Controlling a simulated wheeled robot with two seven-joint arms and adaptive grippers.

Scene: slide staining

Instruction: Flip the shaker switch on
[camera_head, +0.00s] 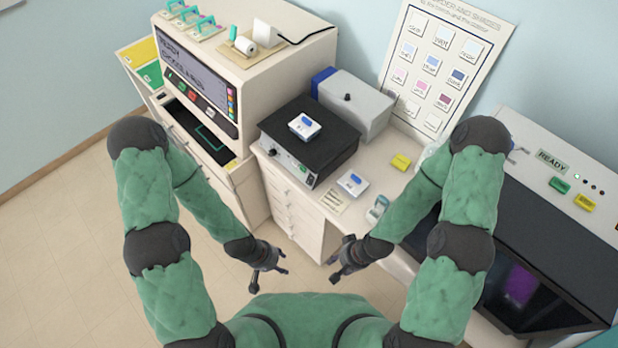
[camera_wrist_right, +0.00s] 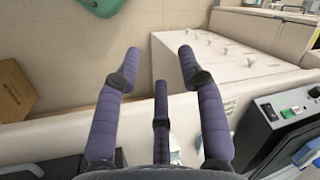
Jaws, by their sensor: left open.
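The shaker (camera_head: 322,130) is a black-topped box on the bench in the head view. Its grey front panel (camera_head: 286,162) carries a dark knob at the left and small controls further right. I cannot tell the switch's position at this size. A white box with a blue patch (camera_head: 305,126) sits on the shaker's top. My left gripper (camera_head: 270,281) is open and empty, below and in front of the shaker, apart from it. My right gripper (camera_head: 333,272) is open and empty, right of the left one; its spread fingers show in the right wrist view (camera_wrist_right: 160,65).
A grey box with a knob (camera_head: 355,104) stands behind the shaker. A large machine (camera_head: 215,75) stands left, and a dark-fronted one (camera_head: 540,240) stands right.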

